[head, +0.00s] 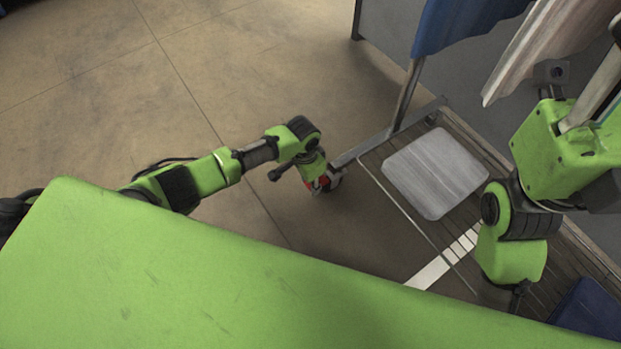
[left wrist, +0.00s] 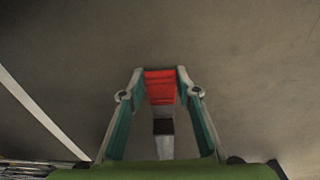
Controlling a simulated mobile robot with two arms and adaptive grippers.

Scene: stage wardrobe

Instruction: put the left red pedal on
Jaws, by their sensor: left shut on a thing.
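A red pedal (left wrist: 160,86) sits between the two fingers of my left gripper (left wrist: 160,76) in the left wrist view, and the fingers are shut on it. Below the red part, a dark patch and a pale grey piece show between the fingers. In the head view my left gripper (head: 325,183) is low over the floor, beside the near left end of a metal base bar (head: 365,148). Only a little red (head: 318,184) shows there; I cannot tell if the pedal touches the bar. My right gripper (head: 518,298) is small and dark, and its fingers are unclear.
A rack post (head: 406,95) with blue cloth (head: 460,22) rises from the bar. A slatted platform (head: 385,168) bearing a grey panel (head: 435,172) lies right of my left gripper. A dark blue item (head: 590,312) is at lower right. The floor at left is clear.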

